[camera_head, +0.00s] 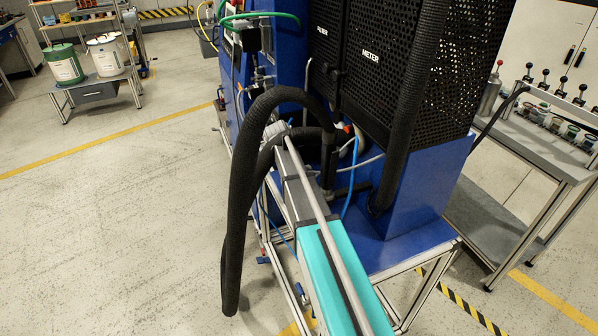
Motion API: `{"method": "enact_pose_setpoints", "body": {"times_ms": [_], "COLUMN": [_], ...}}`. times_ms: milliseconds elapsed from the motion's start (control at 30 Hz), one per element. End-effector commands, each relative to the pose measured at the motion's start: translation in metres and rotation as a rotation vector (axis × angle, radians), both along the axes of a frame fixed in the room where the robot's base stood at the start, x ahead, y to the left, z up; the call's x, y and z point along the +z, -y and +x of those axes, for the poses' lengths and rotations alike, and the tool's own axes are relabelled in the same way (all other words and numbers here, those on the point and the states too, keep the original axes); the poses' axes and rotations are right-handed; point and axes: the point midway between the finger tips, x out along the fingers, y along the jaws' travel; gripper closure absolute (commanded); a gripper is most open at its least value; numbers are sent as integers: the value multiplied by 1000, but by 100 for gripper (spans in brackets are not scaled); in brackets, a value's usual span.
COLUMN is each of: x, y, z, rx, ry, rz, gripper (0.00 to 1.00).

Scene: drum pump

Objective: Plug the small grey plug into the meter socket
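The word METER (370,56) is printed on a black perforated panel of the blue machine, at the upper middle. I cannot make out the meter socket or the small grey plug. My arm, grey and teal, reaches from the bottom edge up to the machine's front left side. My gripper is not visible; the arm and a thick black corrugated hose (240,190) cover the area around its far end. What the gripper holds, if anything, does not show.
The blue machine base (420,215) stands on a metal frame. A thin blue hose (351,180) runs beside the arm. A grey bench (545,150) with several black-knobbed tools is at right. Pails (64,65) stand on a low trolley upper left. The floor at left is clear.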

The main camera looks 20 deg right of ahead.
Motion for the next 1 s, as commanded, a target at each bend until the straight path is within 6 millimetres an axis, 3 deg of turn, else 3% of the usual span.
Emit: {"method": "enact_pose_setpoints", "body": {"times_ms": [333, 367, 567, 1000], "x": [-1, -1, -1, 0], "y": [0, 0, 0, 0], "z": [0, 0, 0, 0], "rx": [0, 0, 0, 0], "ry": [0, 0, 0, 0], "rz": [0, 0, 0, 0], "gripper": [100, 51, 14, 12]}}
